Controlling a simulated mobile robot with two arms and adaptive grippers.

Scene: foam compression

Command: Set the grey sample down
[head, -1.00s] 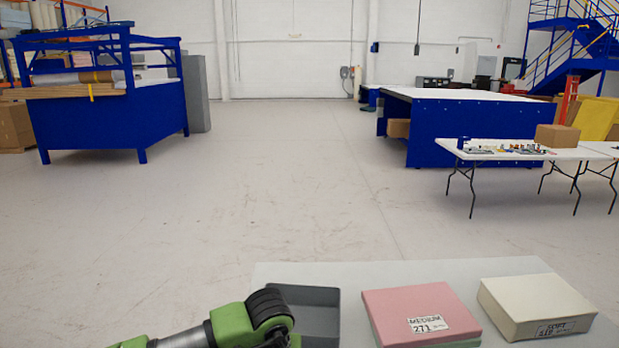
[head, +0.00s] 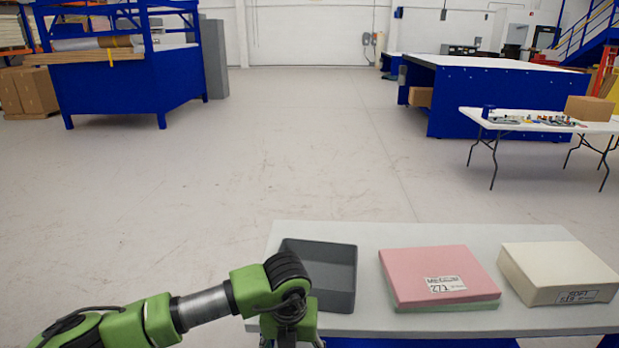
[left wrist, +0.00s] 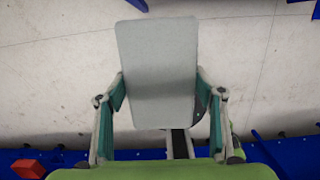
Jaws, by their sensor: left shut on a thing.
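The grey sample (left wrist: 157,60) is a flat light-grey slab with rounded corners in the left wrist view. My left gripper (left wrist: 160,97) is shut on it, with a green-padded finger on each side of its lower part. In the head view my left gripper (head: 290,338) is at the bottom edge, at the front left of the table, partly cut off. The sample cannot be made out there. My right gripper is in neither view.
The grey table (head: 400,320) carries a dark grey open tray (head: 322,283) that looks empty, a pink block on a green one (head: 432,268), and a cream block (head: 552,263). Bare table shows between them. A small red object (left wrist: 28,168) is low in the left wrist view.

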